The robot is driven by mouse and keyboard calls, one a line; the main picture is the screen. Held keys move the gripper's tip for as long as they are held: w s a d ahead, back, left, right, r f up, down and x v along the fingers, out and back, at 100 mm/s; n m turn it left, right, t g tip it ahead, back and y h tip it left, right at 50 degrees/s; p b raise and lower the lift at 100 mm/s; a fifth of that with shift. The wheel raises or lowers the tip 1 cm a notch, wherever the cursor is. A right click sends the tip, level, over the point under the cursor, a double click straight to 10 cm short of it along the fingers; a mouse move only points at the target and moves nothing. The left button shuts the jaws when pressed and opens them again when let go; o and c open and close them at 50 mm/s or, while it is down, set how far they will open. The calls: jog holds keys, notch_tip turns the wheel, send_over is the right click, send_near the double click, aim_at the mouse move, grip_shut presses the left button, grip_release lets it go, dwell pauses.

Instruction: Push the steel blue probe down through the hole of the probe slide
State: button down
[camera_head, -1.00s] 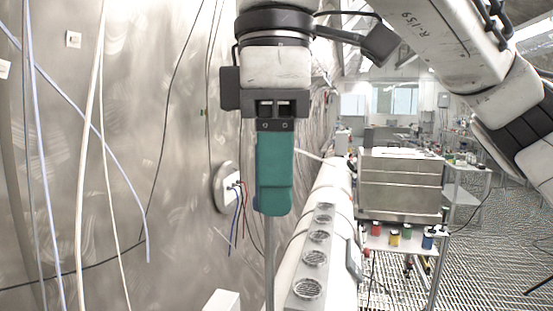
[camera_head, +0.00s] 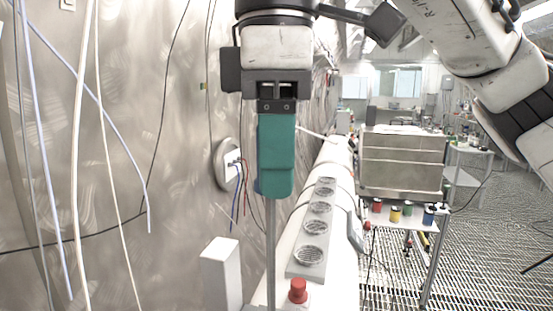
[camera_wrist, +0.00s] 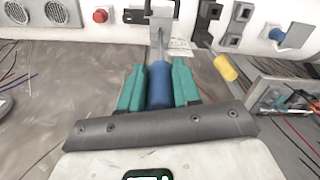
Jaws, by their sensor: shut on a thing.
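My gripper (camera_wrist: 158,78) has teal fingers closed on both sides of the blue handle (camera_wrist: 159,86) of a probe. In the head view, my gripper (camera_head: 276,192) points down and hides the handle. The probe's grey shaft (camera_head: 271,245) runs straight down, out of the bottom of that picture. In the wrist view, the shaft reaches toward a grey bracket (camera_wrist: 148,15) on the white panel, which looks like the probe slide. I cannot tell whether the tip is in its hole.
A red button (camera_head: 298,291) and round vents (camera_head: 311,255) lie along the white duct. A white box (camera_head: 220,274) stands to the left. In the wrist view, a yellow-handled tool (camera_wrist: 226,68) and a second blue-handled piece (camera_wrist: 279,34) are close to the right.

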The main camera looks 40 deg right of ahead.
notch_tip(320, 180, down, 17)
jog(key=b, duration=0.9)
jog(key=shift+r, duration=0.15)
dwell(1.5)
dwell(0.3)
jog(key=c, duration=0.7)
grip_release()
notch_tip(320, 180, up, 11)
jog(key=shift+f+p, duration=0.15)
jog(key=shift+p, duration=0.35)
